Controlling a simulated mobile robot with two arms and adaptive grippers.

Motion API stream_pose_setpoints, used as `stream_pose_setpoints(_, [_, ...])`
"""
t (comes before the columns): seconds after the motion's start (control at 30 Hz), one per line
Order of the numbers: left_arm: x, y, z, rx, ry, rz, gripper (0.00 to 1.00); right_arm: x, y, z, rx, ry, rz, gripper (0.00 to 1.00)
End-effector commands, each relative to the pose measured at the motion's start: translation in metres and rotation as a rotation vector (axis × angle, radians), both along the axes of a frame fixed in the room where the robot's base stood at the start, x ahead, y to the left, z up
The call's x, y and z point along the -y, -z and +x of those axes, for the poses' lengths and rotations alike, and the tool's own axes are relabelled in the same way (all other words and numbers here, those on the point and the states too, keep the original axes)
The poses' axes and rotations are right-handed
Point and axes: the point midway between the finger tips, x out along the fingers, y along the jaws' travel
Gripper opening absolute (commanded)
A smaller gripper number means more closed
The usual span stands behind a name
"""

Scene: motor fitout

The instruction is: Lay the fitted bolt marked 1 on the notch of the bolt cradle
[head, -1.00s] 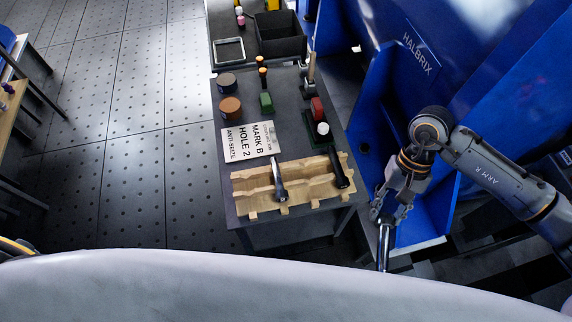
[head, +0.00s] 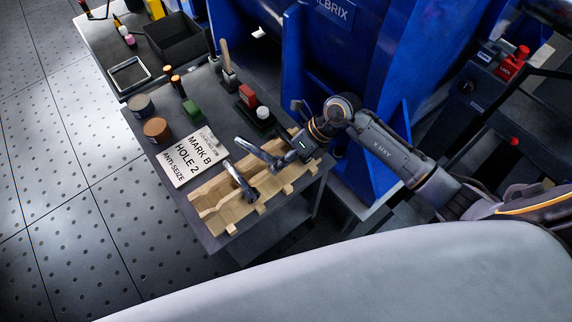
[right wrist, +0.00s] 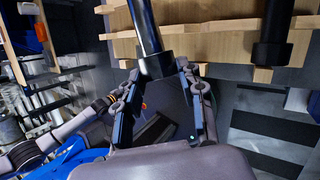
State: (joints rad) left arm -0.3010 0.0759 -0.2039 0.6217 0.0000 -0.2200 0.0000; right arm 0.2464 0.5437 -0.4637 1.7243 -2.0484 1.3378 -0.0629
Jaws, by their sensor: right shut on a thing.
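The wooden bolt cradle (head: 221,212) lies along the front of the dark bench in the head view. My right gripper (head: 285,158) is over its right part, shut on a bolt (head: 254,150). In the right wrist view, the gripper (right wrist: 157,82) has its fingers on both sides of the bolt's head (right wrist: 156,66), and the shaft crosses over the cradle (right wrist: 205,45). I cannot tell whether it touches the notch. Another bolt (head: 240,180) lies across the cradle, and a dark bolt (right wrist: 273,30) shows at right in the wrist view. No mark 1 is legible. My left gripper is out of view.
A sign reading "MARK B HOLE 2" (head: 188,158) lies behind the cradle. Round tins (head: 157,130), a green block (head: 192,111) and a holder with red and white items (head: 258,116) stand beyond. The blue machine (head: 350,90) rises at right.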

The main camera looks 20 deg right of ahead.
Motion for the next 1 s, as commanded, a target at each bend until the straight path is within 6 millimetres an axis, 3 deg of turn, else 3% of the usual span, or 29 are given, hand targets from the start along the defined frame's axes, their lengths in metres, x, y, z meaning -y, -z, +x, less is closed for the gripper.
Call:
stream_pose_setpoints(0.1, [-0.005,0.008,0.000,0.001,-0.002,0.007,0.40,0.004,0.010,0.006,-0.014,0.166,0.035,0.00])
stream_pose_setpoints(0.27, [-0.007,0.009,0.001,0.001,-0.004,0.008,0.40,0.007,0.013,0.011,-0.020,0.260,0.053,0.00])
stream_pose_setpoints(0.73, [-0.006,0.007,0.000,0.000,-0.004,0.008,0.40,0.009,0.013,0.011,-0.016,0.266,0.057,0.00])
stream_pose_setpoints(1.0, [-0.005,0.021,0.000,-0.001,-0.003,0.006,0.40,0.008,0.030,0.011,-0.016,0.266,0.057,0.00])
